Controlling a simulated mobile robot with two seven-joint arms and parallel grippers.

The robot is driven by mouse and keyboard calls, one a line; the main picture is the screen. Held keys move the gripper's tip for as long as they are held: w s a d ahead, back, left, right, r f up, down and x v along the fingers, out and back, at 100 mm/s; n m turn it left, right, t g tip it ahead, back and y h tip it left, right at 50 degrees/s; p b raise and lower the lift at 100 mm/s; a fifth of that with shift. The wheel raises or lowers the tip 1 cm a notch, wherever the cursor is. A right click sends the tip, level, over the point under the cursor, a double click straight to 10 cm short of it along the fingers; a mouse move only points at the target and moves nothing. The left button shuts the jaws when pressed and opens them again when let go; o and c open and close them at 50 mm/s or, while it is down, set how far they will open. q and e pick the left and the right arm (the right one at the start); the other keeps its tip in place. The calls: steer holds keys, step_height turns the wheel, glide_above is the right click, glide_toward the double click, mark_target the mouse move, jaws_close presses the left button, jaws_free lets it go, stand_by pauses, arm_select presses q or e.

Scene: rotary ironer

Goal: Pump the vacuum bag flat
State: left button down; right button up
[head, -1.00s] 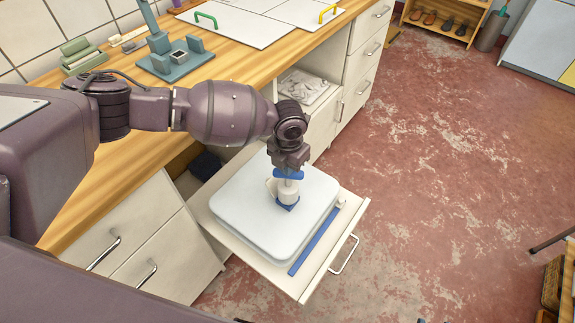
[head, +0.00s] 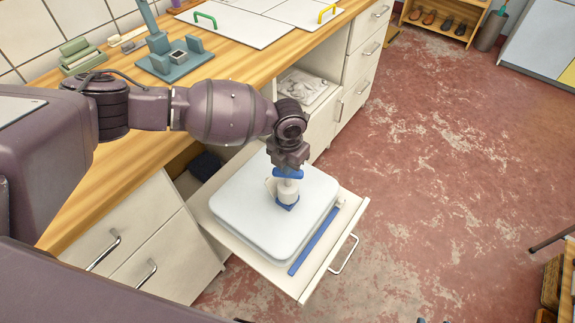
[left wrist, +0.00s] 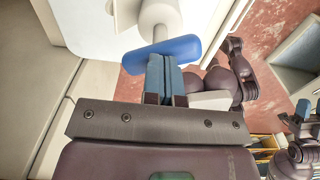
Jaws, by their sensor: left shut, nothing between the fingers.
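The vacuum bag (head: 240,207) is a pale, smooth, rounded slab lying in an open white drawer. Its thickness still shows above the drawer floor. A white pump (head: 288,189) with a blue base and a blue handle (head: 289,174) stands upright on the bag. My left gripper (head: 289,167) is directly above the handle, with its fingertips at it. In the left wrist view its blue fingers (left wrist: 164,72) are shut together and empty, ending against or just at the blue handle (left wrist: 160,50). Whether they press on it cannot be told.
A blue strip (head: 314,241) lies along the bag's right side in the drawer (head: 302,290). The wooden counter (head: 105,212) is behind, carrying a teal device (head: 175,62) and white panels. The red floor right of the drawer is open.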

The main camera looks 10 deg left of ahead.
mark_target(288, 184)
arm_select(q)
steer(key=shift+f+b, duration=1.25)
steer(key=shift+f, duration=1.6)
steer(key=shift+r, duration=0.15)
arm_select(e)
steer(key=shift+g, duration=0.3)
steer(key=f, duration=0.1)
steer(key=s+f, duration=0.1)
steer(key=f, duration=0.1)
steer(key=shift+s+f, duration=0.4)
arm_select(q)
steer(key=shift+r+p, duration=0.9)
steer(key=shift+r, duration=1.4)
arm_select(e)
steer(key=shift+w+r, duration=0.35)
steer(key=shift+r, duration=0.3)
steer(key=shift+w+r, duration=0.3)
steer(key=shift+r, duration=0.35)
arm_select(q)
steer(key=shift+f, duration=0.2)
arm_select(e)
steer(key=shift+f, duration=0.15)
